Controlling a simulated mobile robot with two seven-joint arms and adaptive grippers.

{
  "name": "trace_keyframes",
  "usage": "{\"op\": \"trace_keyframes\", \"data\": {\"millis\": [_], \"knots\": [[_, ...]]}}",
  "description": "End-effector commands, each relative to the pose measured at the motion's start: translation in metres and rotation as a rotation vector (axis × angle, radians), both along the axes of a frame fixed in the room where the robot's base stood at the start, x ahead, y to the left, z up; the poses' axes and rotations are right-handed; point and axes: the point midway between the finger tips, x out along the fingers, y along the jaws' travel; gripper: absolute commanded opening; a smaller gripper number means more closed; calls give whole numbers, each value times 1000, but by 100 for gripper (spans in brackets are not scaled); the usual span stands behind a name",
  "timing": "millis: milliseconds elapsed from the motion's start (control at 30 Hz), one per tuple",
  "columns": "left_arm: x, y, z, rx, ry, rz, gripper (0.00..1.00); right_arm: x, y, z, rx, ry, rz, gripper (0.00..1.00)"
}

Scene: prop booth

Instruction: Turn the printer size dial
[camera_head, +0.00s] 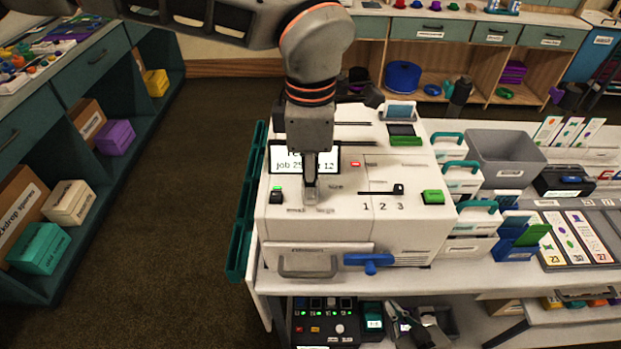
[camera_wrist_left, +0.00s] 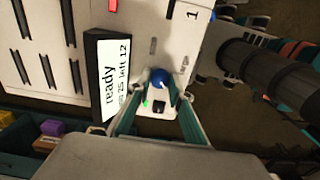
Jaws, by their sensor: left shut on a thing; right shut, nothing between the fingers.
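The white printer (camera_head: 345,225) stands on the counter, with a lit screen (camera_head: 290,160) reading "job 25" and "12"; the left wrist view shows "ready" on the screen (camera_wrist_left: 112,75). My left gripper (camera_head: 311,195) points straight down onto the printer's top beside the word "size". In the left wrist view its teal fingers are shut on a round blue dial (camera_wrist_left: 160,77). The fingers hide the dial in the head view. My right gripper (camera_head: 395,306) is low at the bottom, in front of the counter; it is shut and empty.
A slider marked 1, 2, 3 (camera_head: 385,190), a green button (camera_head: 433,197) and a black switch (camera_head: 276,197) sit near the dial. A blue lever (camera_head: 369,262) is on the front. Teal-handled cartridges (camera_head: 462,178) and a grey bin (camera_head: 505,155) stand right.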

Motion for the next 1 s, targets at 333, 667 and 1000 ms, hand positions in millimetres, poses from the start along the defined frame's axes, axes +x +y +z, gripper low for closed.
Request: {"op": "trace_keyframes", "data": {"millis": [333, 667, 1000], "knots": [[1, -1, 1, -2, -3, -4, 0, 0, 0, 0, 0, 0, 0, 0], [0, 0, 1, -1, -2, -3, 37, 0, 0, 0, 0, 0, 0, 0], [1, -1, 27, -3, -5, -2, 37, 0, -1, 0, -2, 1, 1, 0]]}}
